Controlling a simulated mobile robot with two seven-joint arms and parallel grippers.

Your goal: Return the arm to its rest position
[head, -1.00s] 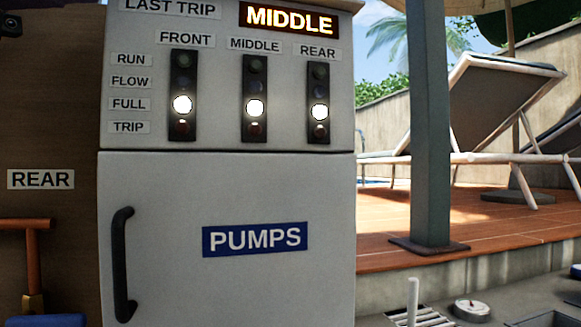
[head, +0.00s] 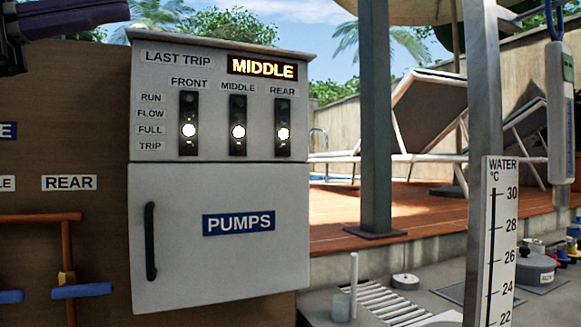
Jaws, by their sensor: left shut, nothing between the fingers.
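My left gripper (head: 12,52) is at the upper left edge of the head view, dark and partly cut off by the frame. It is shut with nothing seen in it. It is in front of the top of the brown board (head: 60,120), left of the pump cabinet (head: 218,285), and apart from the cabinet. A dark purplish link of my arm crosses the top left corner. My right gripper is not in view.
The cabinet has a closed door with a black handle (head: 151,242); its display (head: 262,67) reads MIDDLE, and all three FULL lamps are lit. Orange pipes with blue handles (head: 82,291) are at lower left. A post and a water thermometer (head: 497,245) stand at right.

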